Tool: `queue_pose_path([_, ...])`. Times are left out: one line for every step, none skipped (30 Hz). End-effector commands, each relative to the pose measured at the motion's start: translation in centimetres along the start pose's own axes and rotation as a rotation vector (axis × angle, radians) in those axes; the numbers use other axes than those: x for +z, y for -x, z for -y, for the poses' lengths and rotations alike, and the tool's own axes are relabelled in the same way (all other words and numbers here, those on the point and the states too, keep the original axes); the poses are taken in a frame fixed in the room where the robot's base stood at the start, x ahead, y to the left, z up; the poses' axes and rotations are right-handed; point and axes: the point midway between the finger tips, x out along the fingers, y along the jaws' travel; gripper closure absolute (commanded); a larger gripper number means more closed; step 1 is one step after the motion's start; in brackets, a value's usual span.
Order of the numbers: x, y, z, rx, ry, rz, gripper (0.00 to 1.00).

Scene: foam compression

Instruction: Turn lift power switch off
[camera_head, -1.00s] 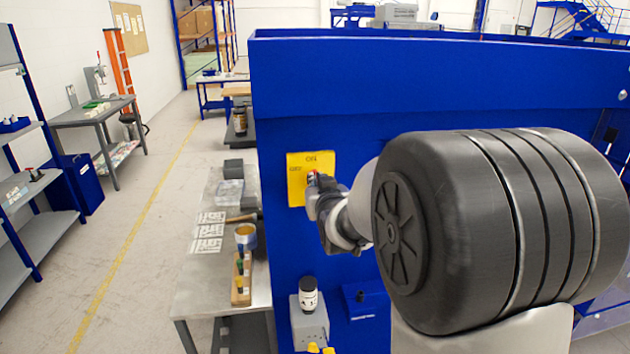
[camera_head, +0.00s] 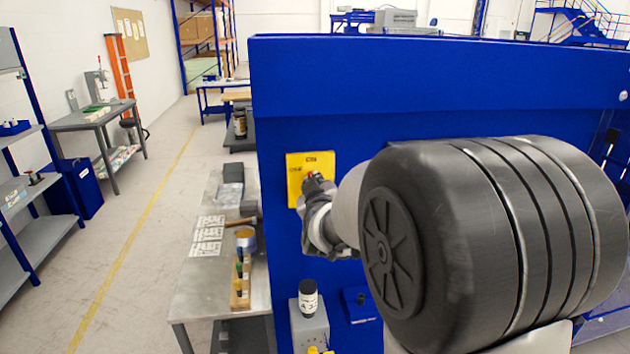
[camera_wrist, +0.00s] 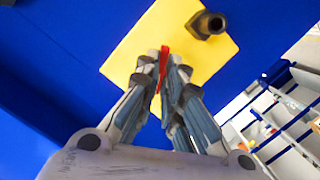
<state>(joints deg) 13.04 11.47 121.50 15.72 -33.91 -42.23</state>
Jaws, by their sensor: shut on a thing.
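The lift power switch sits on a yellow plate (camera_head: 296,171) on the blue machine wall. In the wrist view the yellow plate (camera_wrist: 187,35) fills the upper middle, with a red switch handle (camera_wrist: 163,58) near its lower part. My gripper (camera_wrist: 163,66) is shut on the red handle, with a fingertip on each side of it. The gripper and wrist hide the plate's lower right part. A dark round peg (camera_wrist: 208,24) stands out from the plate beside the handle.
The blue machine wall (camera_head: 430,75) stands close behind the plate. A metal bench (camera_head: 195,290) with several small items stands to the left. The aisle floor (camera_head: 125,240) is clear.

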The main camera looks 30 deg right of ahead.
Motion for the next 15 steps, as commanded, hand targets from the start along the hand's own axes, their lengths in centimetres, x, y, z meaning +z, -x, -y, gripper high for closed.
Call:
queue_pose_path([0.00,0.00,0.00,0.000,0.001,0.000,1.00])
queue_pose_path([0.01,-0.01,0.00,0.000,0.001,0.000,1.00])
queue_pose_path([0.01,-0.01,0.00,0.000,0.000,0.000,1.00])
queue_pose_path([0.01,-0.01,0.00,0.000,0.000,0.000,1.00])
queue_pose_path([0.01,-0.01,0.00,0.000,0.000,0.000,1.00])
queue_pose_path([0.01,-0.01,0.01,0.000,0.002,0.000,1.00])
queue_pose_path([0.00,-0.01,0.02,0.002,0.008,0.000,1.00])
queue_pose_path([-0.02,-0.01,0.04,0.004,0.020,-0.001,1.00])
queue_pose_path([-0.04,-0.01,0.07,0.009,0.047,-0.001,1.00])
queue_pose_path([-0.03,0.00,0.11,0.014,0.075,0.001,1.00])
queue_pose_path([-0.04,0.00,0.15,0.020,0.109,0.001,1.00])
queue_pose_path([-0.04,-0.01,0.22,0.030,0.161,0.001,1.00])
queue_pose_path([-0.06,0.00,0.22,0.039,0.203,0.001,1.00])
queue_pose_path([-0.06,-0.01,0.24,0.047,0.243,0.000,1.00])
queue_pose_path([-0.05,-0.01,0.22,0.059,0.297,0.000,1.00])
